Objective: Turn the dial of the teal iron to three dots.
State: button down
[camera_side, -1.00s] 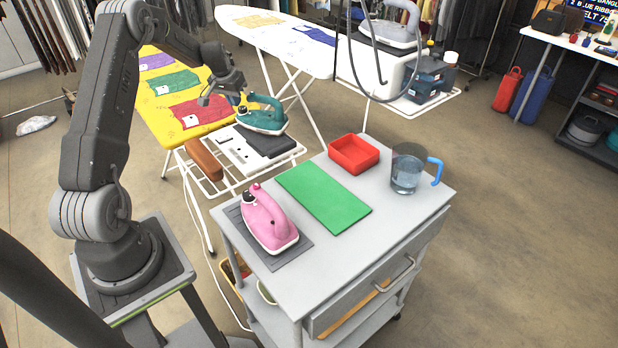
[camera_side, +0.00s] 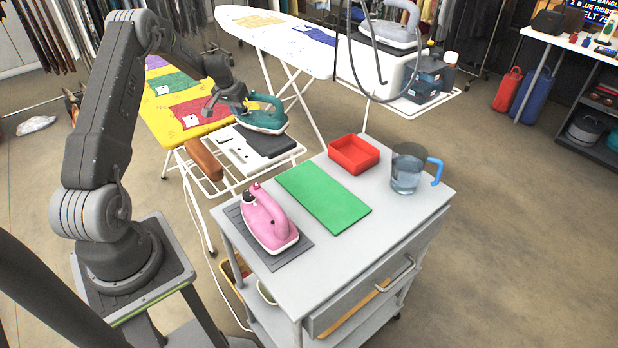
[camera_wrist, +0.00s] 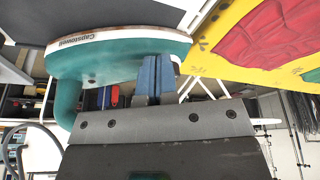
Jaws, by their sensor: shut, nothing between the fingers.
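The teal iron (camera_side: 265,120) stands on the dark pad of the white wire rack behind the trolley in the side view. My gripper (camera_side: 243,106) is at the iron's left end, close to its handle. In the wrist view the iron's teal body (camera_wrist: 120,60) fills the upper left, upside down, with its white lettered band above. My gripper's two blue fingers (camera_wrist: 154,76) are together with nothing between them, and overlap the iron's end. I cannot tell whether they touch it. The dial and its dots cannot be made out in either current view.
A yellow ironing board (camera_side: 165,115) with printed garments lies just behind and left of my gripper. A brown roll (camera_side: 203,158) lies on the rack's left side. The grey trolley (camera_side: 385,225) in front holds a pink iron (camera_side: 268,220), green mat, red tray and water jug.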

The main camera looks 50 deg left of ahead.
jog(key=shift+s+a+f, duration=0.15)
jog(key=shift+s+f, duration=0.3)
jog(key=shift+f, duration=0.15)
jog(key=shift+s, duration=0.15)
dwell(0.4)
jog(key=shift+s, duration=0.2)
notch_tip(320, 180, up, 6)
jog(key=shift+r, duration=0.25)
dwell(0.4)
